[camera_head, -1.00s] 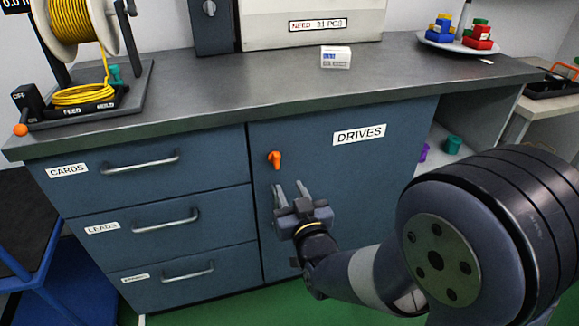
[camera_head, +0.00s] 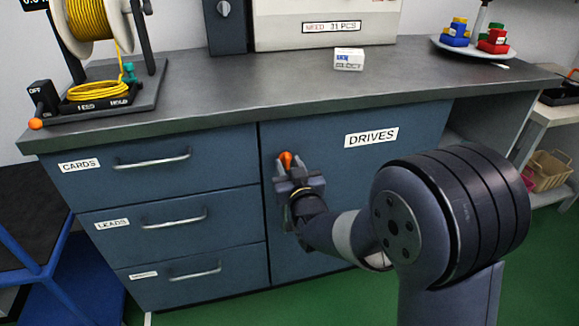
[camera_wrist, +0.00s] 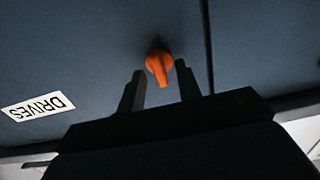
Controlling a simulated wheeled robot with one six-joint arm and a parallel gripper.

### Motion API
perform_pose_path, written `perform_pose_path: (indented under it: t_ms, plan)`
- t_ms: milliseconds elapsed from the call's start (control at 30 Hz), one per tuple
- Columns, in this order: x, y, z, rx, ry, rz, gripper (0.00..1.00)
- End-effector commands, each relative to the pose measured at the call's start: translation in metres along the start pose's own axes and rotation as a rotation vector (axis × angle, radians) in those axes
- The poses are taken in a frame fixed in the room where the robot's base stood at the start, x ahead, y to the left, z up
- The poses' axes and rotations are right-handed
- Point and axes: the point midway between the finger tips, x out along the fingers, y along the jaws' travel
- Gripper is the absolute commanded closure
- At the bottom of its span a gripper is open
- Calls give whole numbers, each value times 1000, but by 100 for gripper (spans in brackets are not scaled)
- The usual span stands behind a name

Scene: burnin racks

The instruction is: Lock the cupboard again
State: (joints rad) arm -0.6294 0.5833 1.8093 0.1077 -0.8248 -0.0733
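The cupboard door (camera_head: 385,185), labelled DRIVES (camera_head: 371,137), is blue and looks closed flush with the front. Its orange turn-knob (camera_head: 286,159) is near the door's upper left edge. In the wrist view the knob (camera_wrist: 158,66) has a tapered handle slanting slightly from the upright. My gripper (camera_head: 294,168) is in front of the door at the knob. In the wrist view my gripper (camera_wrist: 160,88) is open, its two fingers on either side of the knob's handle, with gaps visible. The lower part of the knob is partly hidden by my gripper in the head view.
Drawers labelled CARDS (camera_head: 79,166) and LEADS (camera_head: 112,224) are shut at the left, with projecting handles. A yellow cable reel (camera_head: 90,20), a small white box (camera_head: 349,59) and a plate of coloured blocks (camera_head: 470,48) stand on the worktop (camera_head: 240,85).

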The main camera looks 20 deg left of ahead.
Motion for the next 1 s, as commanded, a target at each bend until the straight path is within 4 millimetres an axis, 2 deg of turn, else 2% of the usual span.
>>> perform_pose_path:
  t_ms: [67, 433, 767, 1000]
  plan:
    - [0, 0, 0, 0, 0, 0, 69]
    - [0, 0, 0, 0, 0, 0, 99]
    - [0, 0, 0, -8, 0, 0, 100]
    - [0, -1, 2, -88, 0, 0, 100]
